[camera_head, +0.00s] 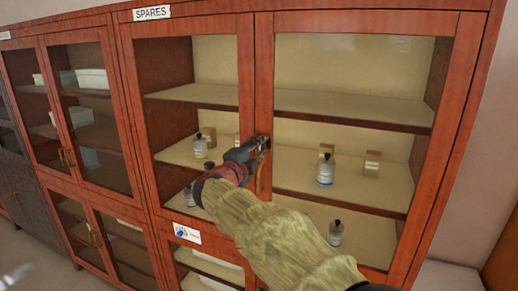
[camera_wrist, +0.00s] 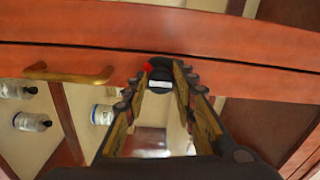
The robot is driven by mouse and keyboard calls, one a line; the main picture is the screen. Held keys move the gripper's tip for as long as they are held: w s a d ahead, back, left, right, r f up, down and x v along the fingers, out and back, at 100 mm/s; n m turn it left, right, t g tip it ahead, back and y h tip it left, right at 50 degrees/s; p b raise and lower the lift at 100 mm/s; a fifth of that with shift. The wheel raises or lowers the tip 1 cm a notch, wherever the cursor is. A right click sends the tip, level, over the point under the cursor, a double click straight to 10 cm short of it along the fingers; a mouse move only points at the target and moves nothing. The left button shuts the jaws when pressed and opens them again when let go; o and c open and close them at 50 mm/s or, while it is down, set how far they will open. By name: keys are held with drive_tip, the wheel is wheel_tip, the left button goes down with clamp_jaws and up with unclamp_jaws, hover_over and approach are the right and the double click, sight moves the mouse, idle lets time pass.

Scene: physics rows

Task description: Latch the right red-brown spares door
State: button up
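The right red-brown spares door (camera_head: 443,140) has a glass panel and a brass handle (camera_head: 261,178) on its left stile. It looks flush with the left spares door (camera_head: 132,105); a small gap cannot be ruled out. My gripper (camera_head: 262,143) is at the meeting stiles, just above the handle. In the wrist view, the gripper's fingers (camera_wrist: 162,82) are apart, on either side of a small dark fitting (camera_wrist: 160,68) with a red mark and a white strip. Whether they touch it is unclear. The brass handle (camera_wrist: 68,75) lies left of the fingers there.
A SPARES sign (camera_head: 151,13) is on the top frame. Behind the glass, shelves hold bottles (camera_head: 325,170) and small boxes (camera_head: 372,163). Another glazed cabinet (camera_head: 62,100) adjoins on the left. My forearm crosses in front of the lower right door.

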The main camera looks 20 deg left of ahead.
drive_tip(key=o, duration=0.3)
drive_tip(key=shift+o, duration=0.2)
drive_tip(key=s, duration=1.2)
drive_tip(key=shift+a, duration=0.45)
drive_tip(key=shift+a, duration=0.1)
